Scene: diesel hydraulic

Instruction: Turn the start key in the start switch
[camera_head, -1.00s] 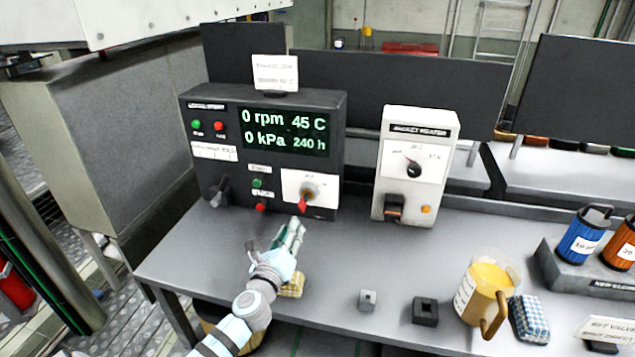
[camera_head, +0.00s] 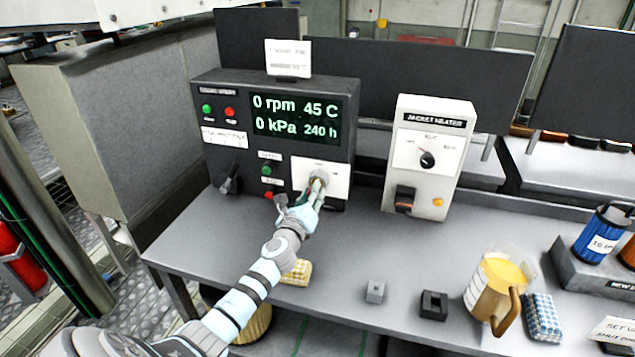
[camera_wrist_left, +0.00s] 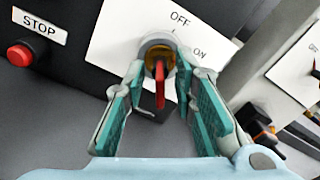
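The start switch (camera_wrist_left: 157,45) is a round metal switch with a brass-coloured centre on a white plate marked OFF and ON. The red start key (camera_wrist_left: 160,85) sits in it and sticks out toward me. In the head view the switch (camera_head: 319,177) is on the right of the dark control panel (camera_head: 215,160), and my gripper covers most of the key. My left gripper (camera_wrist_left: 157,88) is open, its green-padded fingers on either side of the key with gaps visible. It also shows in the head view (camera_head: 314,190). My right gripper is not in view.
A red STOP button (camera_wrist_left: 20,54) is left of the switch. A black selector handle (camera_head: 230,180) is further left. The white jacket heater box (camera_head: 428,155) stands to the right. Small blocks, a jug (camera_head: 497,285) and a checked cloth (camera_head: 543,318) lie on the bench's front right.

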